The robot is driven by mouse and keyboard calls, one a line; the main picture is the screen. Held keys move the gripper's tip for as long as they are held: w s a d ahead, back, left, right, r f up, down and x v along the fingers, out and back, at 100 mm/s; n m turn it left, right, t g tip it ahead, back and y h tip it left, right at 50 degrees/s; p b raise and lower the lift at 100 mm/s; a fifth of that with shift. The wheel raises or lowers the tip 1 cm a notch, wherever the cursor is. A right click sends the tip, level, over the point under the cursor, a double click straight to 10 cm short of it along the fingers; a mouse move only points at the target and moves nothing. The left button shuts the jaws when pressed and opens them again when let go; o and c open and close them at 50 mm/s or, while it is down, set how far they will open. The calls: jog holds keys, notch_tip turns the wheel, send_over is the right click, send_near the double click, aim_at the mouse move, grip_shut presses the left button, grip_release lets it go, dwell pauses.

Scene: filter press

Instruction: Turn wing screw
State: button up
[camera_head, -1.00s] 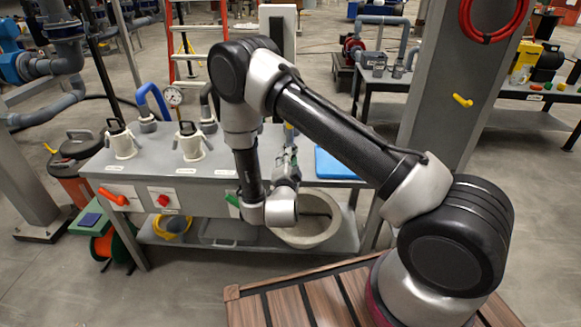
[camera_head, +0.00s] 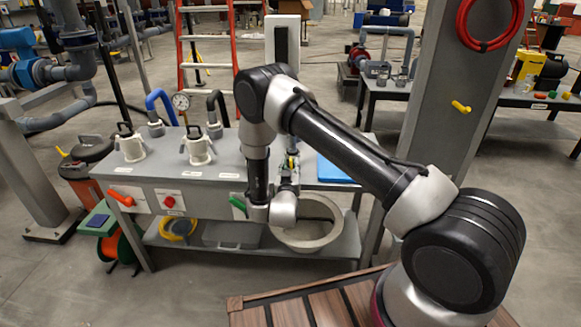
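Two white filter housings with black top handles stand upright on the grey bench (camera_head: 225,170), a left one (camera_head: 131,149) and a right one (camera_head: 199,150). No wing screw can be made out at this size. My gripper (camera_head: 291,152) is beyond my wrist, over the bench to the right of the housings and apart from both. It is small and partly hidden by my arm, so its fingers cannot be read. My forearm hides part of the bench behind it.
An orange-red handle (camera_head: 121,197), a red knob (camera_head: 169,202) and a green handle (camera_head: 238,205) are on the bench front. Hoses and a gauge (camera_head: 181,102) rise behind the housings. A blue panel (camera_head: 334,172) lies right. A grey pillar (camera_head: 450,110) stands further right.

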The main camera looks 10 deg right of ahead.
jog(key=shift+w+d, duration=0.15)
jog(key=shift+w, duration=0.35)
grip_shut()
jog(key=shift+m, duration=0.3)
